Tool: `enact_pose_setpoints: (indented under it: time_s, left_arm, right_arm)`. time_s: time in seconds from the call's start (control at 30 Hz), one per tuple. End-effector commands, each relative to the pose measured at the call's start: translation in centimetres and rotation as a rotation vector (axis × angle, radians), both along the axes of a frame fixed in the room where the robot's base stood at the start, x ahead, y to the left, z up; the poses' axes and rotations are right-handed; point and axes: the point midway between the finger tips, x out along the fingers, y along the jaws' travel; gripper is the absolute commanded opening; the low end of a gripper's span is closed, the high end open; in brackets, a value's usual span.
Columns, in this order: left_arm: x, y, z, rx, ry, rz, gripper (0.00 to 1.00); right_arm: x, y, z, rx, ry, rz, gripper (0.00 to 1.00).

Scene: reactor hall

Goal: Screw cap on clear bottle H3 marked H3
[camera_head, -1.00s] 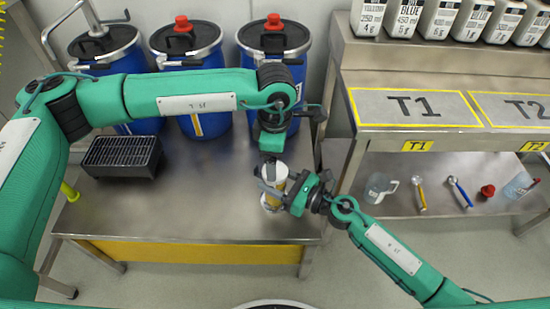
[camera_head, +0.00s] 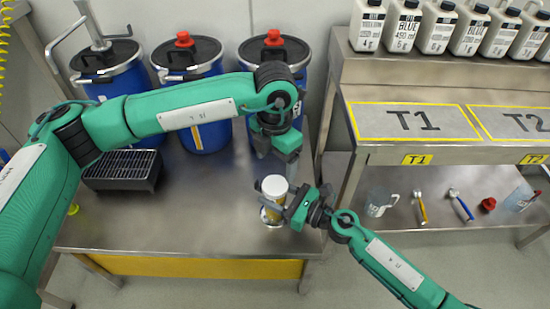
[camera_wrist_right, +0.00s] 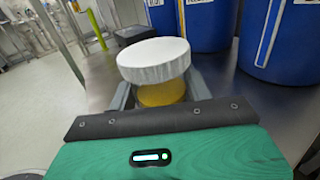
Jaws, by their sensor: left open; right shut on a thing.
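The bottle (camera_head: 270,211) has a yellow body and stands upright near the front right of the steel table. A wide white cap (camera_head: 275,184) sits on its top and looks level; in the right wrist view the cap (camera_wrist_right: 153,60) covers the top of the yellow body (camera_wrist_right: 161,93). How tightly it sits and the H3 mark cannot be seen. My right gripper (camera_head: 275,204) is shut around the bottle's body below the cap, coming from the right. My left gripper (camera_head: 277,154) is open and empty, pointing down above and behind the cap, apart from it.
A black slotted box (camera_head: 122,170) is at the table's left. To the right, a shelf bench has a T1 area (camera_head: 410,121), white canisters (camera_head: 440,28) above and a beaker (camera_head: 378,203) below. The table's middle is clear.

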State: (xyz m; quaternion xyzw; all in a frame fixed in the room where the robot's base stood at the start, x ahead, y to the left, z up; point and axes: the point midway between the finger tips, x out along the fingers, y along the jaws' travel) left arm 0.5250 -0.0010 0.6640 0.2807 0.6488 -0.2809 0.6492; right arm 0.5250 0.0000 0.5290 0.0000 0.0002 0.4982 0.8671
Motion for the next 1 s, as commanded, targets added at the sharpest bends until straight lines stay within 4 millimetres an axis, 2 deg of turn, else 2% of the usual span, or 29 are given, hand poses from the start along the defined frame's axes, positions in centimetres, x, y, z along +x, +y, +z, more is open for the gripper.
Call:
enact_pose_setpoints:
  time_s: [0.5, 1.0]
  left_arm:
    - [0.0, 0.0, -0.3, 0.001, 0.002, 0.032, 0.77]
    - [0.0, 0.0, -7.0, 0.001, 0.003, 0.033, 0.77]
  right_arm:
    - [0.0, 0.0, 0.0, 0.000, 0.000, 0.000, 0.00]
    - [0.0, 0.0, 0.0, 0.000, 0.000, 0.000, 0.00]
